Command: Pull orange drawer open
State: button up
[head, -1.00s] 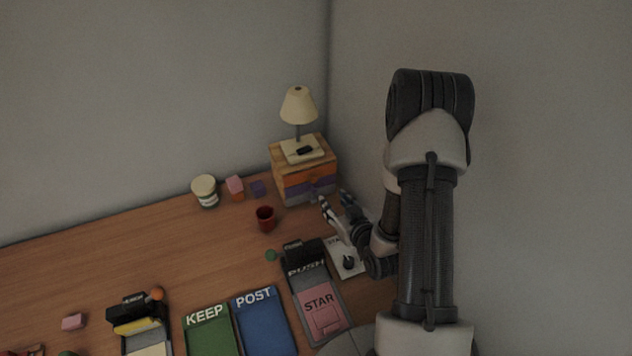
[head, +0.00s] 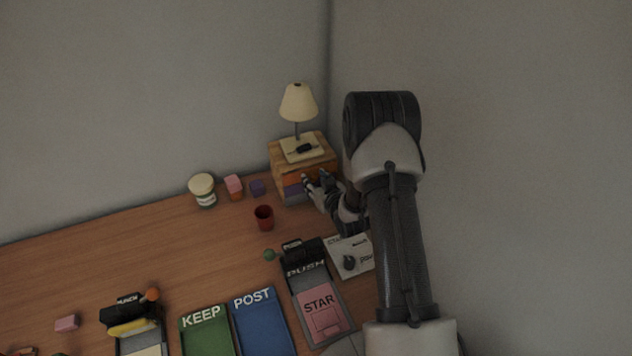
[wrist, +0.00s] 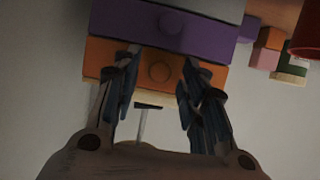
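The small drawer unit (head: 287,162) stands in the back corner of the desk. Its orange drawer (head: 292,179) sits above a purple drawer (head: 295,189); in the wrist view the order is inverted, with the orange drawer (wrist: 105,55) below the purple drawer (wrist: 120,22). The orange drawer looks closed, with a round orange knob (wrist: 160,72) on its front. My gripper (head: 314,181) is at the drawer front. In the wrist view my gripper (wrist: 162,62) is open, with one finger on each side of the knob and visible gaps between. Contact with the drawer front cannot be told.
A lamp (head: 298,104) stands on the drawer unit beside a small dark object (head: 305,148). A red cup (head: 264,217), purple cube (head: 258,187), pink block (head: 233,183) and striped jar (head: 202,190) lie to the left. The wall is close on the right.

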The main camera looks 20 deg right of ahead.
grip_shut()
dwell(0.4)
dwell(0.4)
